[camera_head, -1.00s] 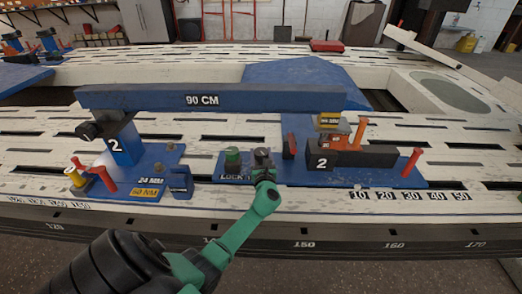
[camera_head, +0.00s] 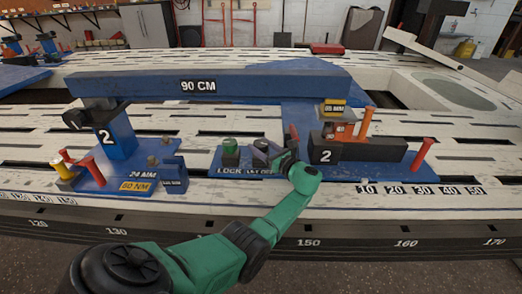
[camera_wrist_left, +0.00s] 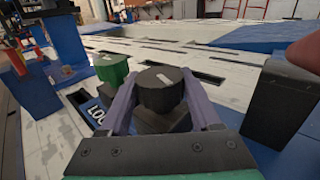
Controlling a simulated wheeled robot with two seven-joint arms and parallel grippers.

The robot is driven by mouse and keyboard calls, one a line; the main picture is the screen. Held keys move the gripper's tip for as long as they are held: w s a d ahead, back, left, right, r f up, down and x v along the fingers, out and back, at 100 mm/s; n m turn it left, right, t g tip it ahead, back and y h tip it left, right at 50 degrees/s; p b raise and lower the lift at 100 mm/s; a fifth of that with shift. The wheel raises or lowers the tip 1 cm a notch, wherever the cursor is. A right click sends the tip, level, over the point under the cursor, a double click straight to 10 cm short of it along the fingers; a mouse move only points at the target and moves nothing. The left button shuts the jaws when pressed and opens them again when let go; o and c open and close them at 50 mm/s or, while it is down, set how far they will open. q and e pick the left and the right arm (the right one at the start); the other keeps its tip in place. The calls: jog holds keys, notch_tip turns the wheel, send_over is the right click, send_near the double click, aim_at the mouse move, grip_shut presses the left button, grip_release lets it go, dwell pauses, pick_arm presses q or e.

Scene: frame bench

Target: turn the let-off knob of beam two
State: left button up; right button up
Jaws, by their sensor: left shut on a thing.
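The dark let-off knob (camera_head: 261,146) stands on the blue base plate of beam two, beside the green lock knob (camera_head: 230,146). My left gripper (camera_head: 270,153) is shut on the let-off knob, its arm reaching in from the front. In the left wrist view, the purple fingers press on both sides of the let-off knob (camera_wrist_left: 160,92), whose top bears a white mark. The green knob (camera_wrist_left: 111,69) is to its left, clear of the fingers. The label by the held knob is partly hidden. The right gripper is not in view.
The long blue 90 CM beam (camera_head: 210,84) spans behind the knobs. A dark block marked 2 (camera_head: 382,151) and an orange-red peg (camera_head: 422,154) stand to the right. A blue post (camera_head: 118,136) stands left. The slotted white bench front is mostly clear.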

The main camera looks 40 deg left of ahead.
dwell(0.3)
pick_arm(q)
jog(key=o, duration=1.4)
jog(key=shift+c, duration=0.2)
jog(key=d+p, duration=0.1)
jog(key=d, duration=0.3)
jog(key=s+d+p, duration=0.1)
jog(key=d, duration=0.4)
jog(key=s+d+p, duration=0.1)
jog(key=d, duration=0.3)
jog(key=shift+s+d, duration=0.2)
jog(key=shift+d, duration=0.2)
jog(key=shift+s+d, duration=0.1)
jog(key=shift+d, duration=0.15)
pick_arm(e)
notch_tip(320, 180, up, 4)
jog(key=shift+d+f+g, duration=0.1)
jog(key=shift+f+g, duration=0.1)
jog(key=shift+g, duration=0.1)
